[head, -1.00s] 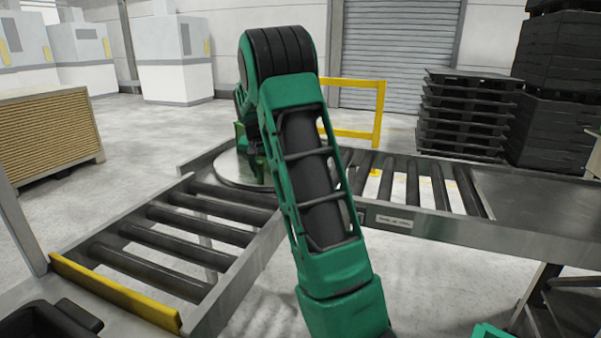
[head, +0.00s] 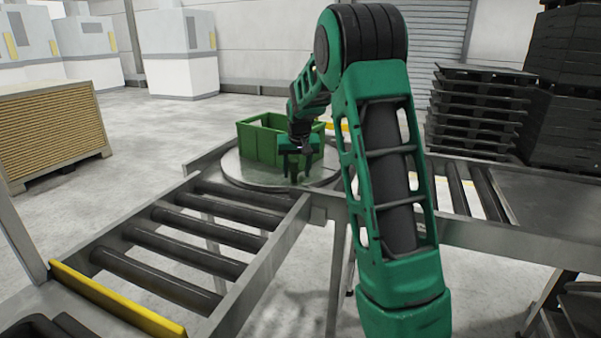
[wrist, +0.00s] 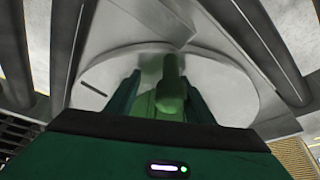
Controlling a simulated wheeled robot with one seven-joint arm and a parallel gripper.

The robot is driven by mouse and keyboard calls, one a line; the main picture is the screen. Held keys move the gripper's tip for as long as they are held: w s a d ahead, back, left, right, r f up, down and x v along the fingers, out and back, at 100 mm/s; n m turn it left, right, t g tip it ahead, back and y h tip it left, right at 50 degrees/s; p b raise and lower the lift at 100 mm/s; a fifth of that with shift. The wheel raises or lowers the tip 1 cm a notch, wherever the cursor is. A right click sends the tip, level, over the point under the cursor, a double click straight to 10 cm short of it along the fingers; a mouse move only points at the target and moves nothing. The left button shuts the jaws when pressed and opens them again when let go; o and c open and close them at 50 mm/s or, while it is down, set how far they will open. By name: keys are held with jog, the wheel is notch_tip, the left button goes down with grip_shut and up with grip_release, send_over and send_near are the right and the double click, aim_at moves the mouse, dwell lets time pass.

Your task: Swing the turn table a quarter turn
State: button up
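The turn table (head: 235,172) is a round, shiny grey disc at the corner where two roller conveyors meet. A green open-topped crate (head: 258,145) stands on it; my arm hides part of the disc's right side. My gripper (head: 297,178) points down over the disc, in front of the crate's right part, with its two fingers apart. In the wrist view the disc (wrist: 100,72) lies beyond the fingers, with a dark slot near its left edge. A green upright piece with a rounded knob (wrist: 170,88) shows between the fingers; I cannot tell whether they touch it.
A roller conveyor (head: 190,245) with a yellow end bar (head: 115,298) runs toward me at left. Another roller conveyor (head: 470,185) runs to the right. Black pallets (head: 475,110) are stacked behind it. A slatted wooden crate (head: 50,130) stands at far left on open floor.

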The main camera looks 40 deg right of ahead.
jog(key=shift+d, duration=0.1)
jog(key=shift+s+d+r, duration=0.15)
jog(key=shift+s+r, duration=0.4)
jog(key=shift+s, duration=0.05)
jog(key=shift+s+r, duration=0.15)
jog(key=shift+r, duration=0.1)
jog(key=shift+a+r, duration=0.3)
jog(key=shift+r, duration=0.05)
jog(key=v, duration=1.1)
jog(key=shift+a, duration=0.2)
jog(key=shift+c, duration=0.2)
